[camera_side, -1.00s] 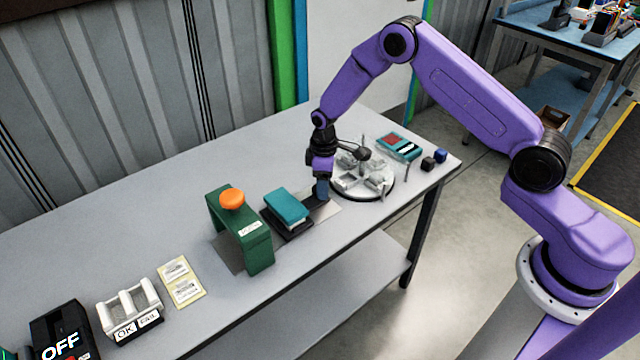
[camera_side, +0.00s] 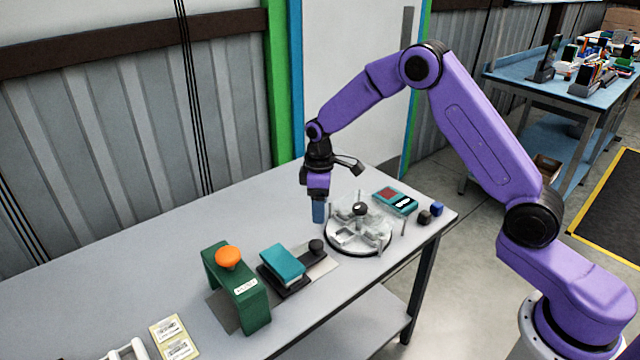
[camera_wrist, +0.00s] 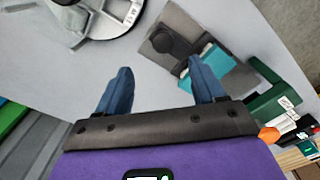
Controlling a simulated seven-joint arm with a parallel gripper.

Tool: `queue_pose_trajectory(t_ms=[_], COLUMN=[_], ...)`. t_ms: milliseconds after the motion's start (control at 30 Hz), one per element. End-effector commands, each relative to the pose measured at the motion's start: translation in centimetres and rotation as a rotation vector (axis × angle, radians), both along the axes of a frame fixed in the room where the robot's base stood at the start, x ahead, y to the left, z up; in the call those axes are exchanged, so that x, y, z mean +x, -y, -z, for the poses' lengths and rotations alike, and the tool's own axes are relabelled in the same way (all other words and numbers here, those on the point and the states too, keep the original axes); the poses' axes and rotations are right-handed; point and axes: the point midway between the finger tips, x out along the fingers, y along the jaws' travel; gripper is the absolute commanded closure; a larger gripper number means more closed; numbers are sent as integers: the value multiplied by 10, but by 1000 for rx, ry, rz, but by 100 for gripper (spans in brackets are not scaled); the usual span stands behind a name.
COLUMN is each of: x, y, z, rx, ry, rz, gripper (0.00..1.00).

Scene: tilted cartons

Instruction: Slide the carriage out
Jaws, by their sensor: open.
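The carriage (camera_side: 284,264) is a teal block on a black base with a round black knob (camera_side: 316,246) at its right end. It sits on a grey plate (camera_side: 322,265), outside the green frame (camera_side: 244,290) with the orange button (camera_side: 228,257). My gripper (camera_side: 319,212) is above the table, behind and above the knob, with its blue fingers pointing down. In the wrist view the fingers (camera_wrist: 160,90) are apart with nothing between them. The knob (camera_wrist: 165,40) shows beyond the right finger, and the teal block is partly hidden by that finger.
A round fixture (camera_side: 360,236) with clear parts stands right of the plate, close to my gripper. Yellow label cards (camera_side: 171,338) lie at the front left. The table behind the carriage is clear.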

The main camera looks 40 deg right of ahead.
Motion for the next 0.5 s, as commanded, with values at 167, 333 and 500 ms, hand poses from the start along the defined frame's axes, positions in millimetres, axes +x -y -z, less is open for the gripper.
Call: queue_pose_trajectory(t_ms=[167, 333, 500], x=[1, 0, 0], y=[0, 1, 1], z=[-35, -53, -60], rx=[1, 0, 0], ry=[4, 1, 0], rz=[1, 1, 1], gripper=[31, 31, 31])
